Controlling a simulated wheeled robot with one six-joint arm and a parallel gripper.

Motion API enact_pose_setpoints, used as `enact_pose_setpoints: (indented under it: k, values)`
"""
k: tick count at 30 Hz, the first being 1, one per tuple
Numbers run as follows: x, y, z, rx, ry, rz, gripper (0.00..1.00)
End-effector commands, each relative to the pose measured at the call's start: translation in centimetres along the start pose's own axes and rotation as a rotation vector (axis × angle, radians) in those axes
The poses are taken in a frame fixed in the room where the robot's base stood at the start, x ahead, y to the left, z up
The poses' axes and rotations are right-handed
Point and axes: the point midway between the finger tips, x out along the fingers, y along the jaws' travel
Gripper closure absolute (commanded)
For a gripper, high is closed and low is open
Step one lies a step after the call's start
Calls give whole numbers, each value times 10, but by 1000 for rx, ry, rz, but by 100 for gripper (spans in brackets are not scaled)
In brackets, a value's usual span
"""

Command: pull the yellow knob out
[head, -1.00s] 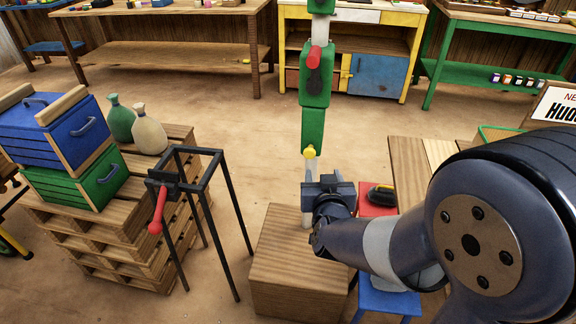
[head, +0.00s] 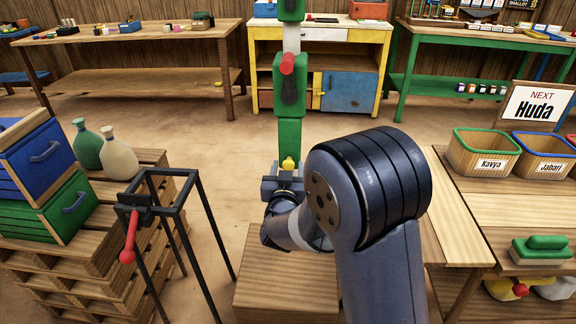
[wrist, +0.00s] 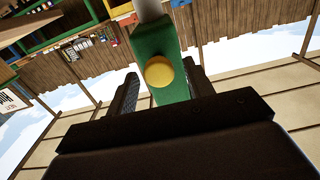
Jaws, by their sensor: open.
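The yellow knob (head: 289,163) sits low on a green block of the upright post (head: 289,100) in the head view. In the wrist view the yellow knob (wrist: 159,72) shows large and round on the face of the green block (wrist: 160,45). My gripper (head: 284,182) is right at the knob's height or just below it, in front of the post. In the wrist view my gripper's fingers (wrist: 165,90) are apart, one on each side of the knob and block. I cannot tell whether they touch the block.
A red knob (head: 287,64) is higher on the post. A wooden box (head: 285,285) stands below my arm. A black metal frame with a red lever (head: 129,238) stands left, beside pallets (head: 100,270). Tables with labelled baskets (head: 483,155) are at right.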

Motion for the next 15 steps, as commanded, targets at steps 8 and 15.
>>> enact_pose_setpoints:
  k: [8, 15]
  values:
    - [18, 0, 0, 0, 0, 0, 50]
    - [18, 0, 0, 0, 0, 0, 52]
